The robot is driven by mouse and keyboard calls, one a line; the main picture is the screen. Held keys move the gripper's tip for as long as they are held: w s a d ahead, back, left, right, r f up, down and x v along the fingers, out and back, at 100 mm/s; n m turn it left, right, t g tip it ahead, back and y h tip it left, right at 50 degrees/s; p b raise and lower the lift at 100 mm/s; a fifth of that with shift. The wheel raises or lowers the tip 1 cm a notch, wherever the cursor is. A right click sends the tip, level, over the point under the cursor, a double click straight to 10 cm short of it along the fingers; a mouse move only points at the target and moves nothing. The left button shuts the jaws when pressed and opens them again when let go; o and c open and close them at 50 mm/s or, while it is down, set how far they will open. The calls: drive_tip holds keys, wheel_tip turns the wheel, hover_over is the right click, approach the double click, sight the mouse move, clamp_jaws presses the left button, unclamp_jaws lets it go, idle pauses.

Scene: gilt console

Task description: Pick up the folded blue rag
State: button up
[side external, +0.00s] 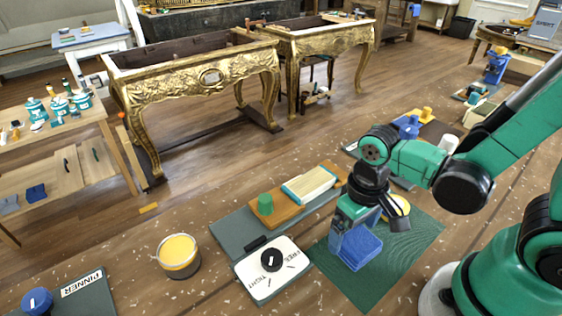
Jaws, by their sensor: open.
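The folded blue rag (360,249) lies on a dark green mat (405,262) on the workbench, right of centre in the side external view. It looks like a flat, squarish blue pad. My gripper (345,245) points down at the rag's left and upper side, with its jaws open. One finger shows at the rag's left edge; the other is hard to make out behind it. I cannot tell whether the fingers touch the rag. The rag's far edge is partly hidden by my gripper.
A white card (285,282) with a black knob lies left of the mat. A wooden board (290,207) with a green knob sits behind. A yellow-topped tin (178,256) stands farther left. The near bench between tin and card is clear.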

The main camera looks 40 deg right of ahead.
sight(353, 235)
drive_tip(key=shift+f, duration=0.5)
drive_tip(key=c, duration=0.9)
drive_tip(key=shift+r, duration=0.1)
drive_tip(key=shift+c, duration=0.2)
wheel_tip(353, 235, up, 20)
idle(0.4)
drive_tip(key=o, duration=0.5)
drive_tip(key=c, duration=0.4)
